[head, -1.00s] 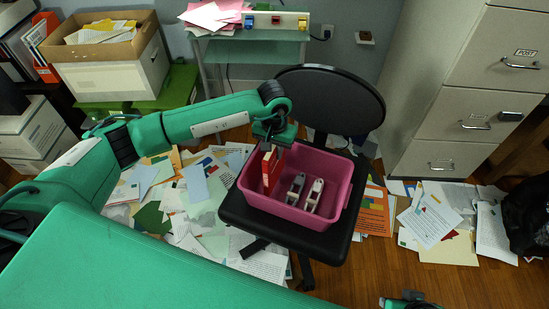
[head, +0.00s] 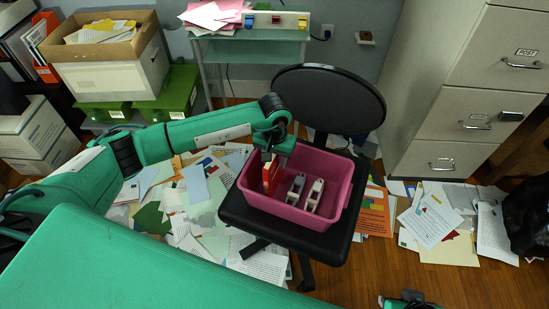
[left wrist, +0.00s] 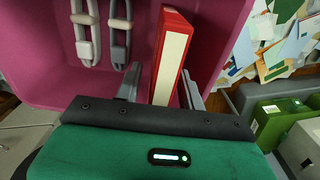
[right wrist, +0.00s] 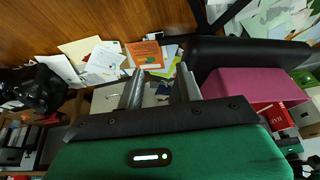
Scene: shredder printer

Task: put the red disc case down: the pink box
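The pink box (head: 335,215) sits on the black chair seat and also shows in the left wrist view (left wrist: 40,60) and the right wrist view (right wrist: 262,90). The red disc case (head: 270,177) stands on edge inside it, at the left side. My left gripper (head: 275,150) is over the case with its fingers on either side. In the left wrist view the case (left wrist: 172,55) is between the open fingers, with a gap on the left; the right finger is close to it. My right gripper (right wrist: 160,85) is open and empty, away from the box.
Two grey-and-white items (head: 305,192) lie in the box, right of the case. The chair backrest (head: 330,98) rises behind it. A filing cabinet (head: 470,90) stands at the right. Papers (head: 435,220) cover much of the floor.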

